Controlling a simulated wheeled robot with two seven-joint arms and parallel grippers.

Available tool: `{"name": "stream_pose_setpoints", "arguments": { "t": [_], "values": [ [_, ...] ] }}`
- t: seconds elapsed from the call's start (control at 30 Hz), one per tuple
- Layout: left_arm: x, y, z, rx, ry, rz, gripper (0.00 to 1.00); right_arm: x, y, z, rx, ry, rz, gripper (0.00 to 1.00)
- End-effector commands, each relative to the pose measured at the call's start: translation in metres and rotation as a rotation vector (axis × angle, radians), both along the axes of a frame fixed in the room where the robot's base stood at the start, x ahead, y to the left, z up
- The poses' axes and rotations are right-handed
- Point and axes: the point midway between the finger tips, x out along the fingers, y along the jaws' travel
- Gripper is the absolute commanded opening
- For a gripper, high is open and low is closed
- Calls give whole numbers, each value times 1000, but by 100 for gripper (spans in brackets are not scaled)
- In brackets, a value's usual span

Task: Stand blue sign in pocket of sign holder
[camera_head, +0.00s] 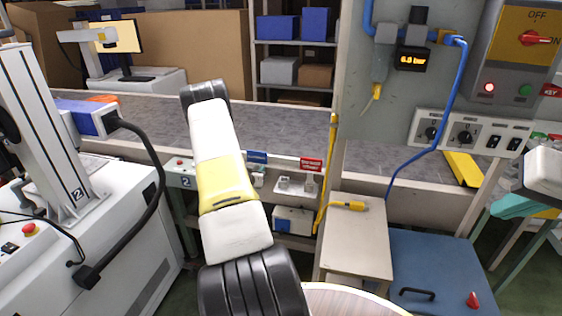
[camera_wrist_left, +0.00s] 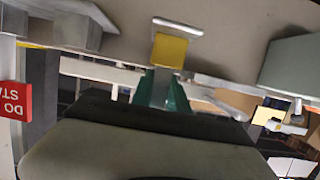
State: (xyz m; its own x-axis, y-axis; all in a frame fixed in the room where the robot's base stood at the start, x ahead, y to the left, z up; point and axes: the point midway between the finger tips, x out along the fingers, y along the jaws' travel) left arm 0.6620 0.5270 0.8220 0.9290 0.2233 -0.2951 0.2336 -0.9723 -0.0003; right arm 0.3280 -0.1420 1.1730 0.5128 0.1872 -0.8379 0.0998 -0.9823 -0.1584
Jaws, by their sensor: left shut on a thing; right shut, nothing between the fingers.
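The blue sign (camera_head: 257,157) shows upright in the head view, just right of my raised left arm and in front of the conveyor's front edge. A pale holder-like fitting (camera_head: 290,187) sits lower right of it, below a red sign (camera_head: 311,164). Whether it is the sign holder, and its pocket, I cannot make out clearly. My left gripper is hidden behind the arm in the head view. In the left wrist view the left gripper (camera_wrist_left: 168,62) shows only narrowly, and the blue face of the sign does not show there. My right gripper is not clearly seen.
The grey conveyor (camera_head: 270,122) runs across behind the signs.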

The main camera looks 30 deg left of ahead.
Motion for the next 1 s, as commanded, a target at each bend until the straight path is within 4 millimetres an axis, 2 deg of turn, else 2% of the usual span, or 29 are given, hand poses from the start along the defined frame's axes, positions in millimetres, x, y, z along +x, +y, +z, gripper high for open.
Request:
{"name": "stream_pose_setpoints", "arguments": {
  "t": [0.03, 0.07, 0.17, 0.47, 0.8, 1.0],
  "values": [
    [0, 0, -1, 0, -1, 0, 0, 0, 0, 0, 0, 0, 0, 0],
    [0, 0, 0, 0, -1, 0, 26, 0, 0, 0, 0, 0, 0, 0],
    [0, 0, 0, 0, -1, 0, 45, 0, 0, 0, 0, 0, 0, 0],
    [-4, 0, 0, 0, 1, 1, 45, 0, 0, 0, 0, 0, 0, 0],
    [-53, -12, 16, -1, 1, 2, 45, 0, 0, 0, 0, 0, 0, 0],
    [-71, -17, 22, 0, 0, 0, 45, 0, 0, 0, 0, 0, 0, 0]
  ]
}}
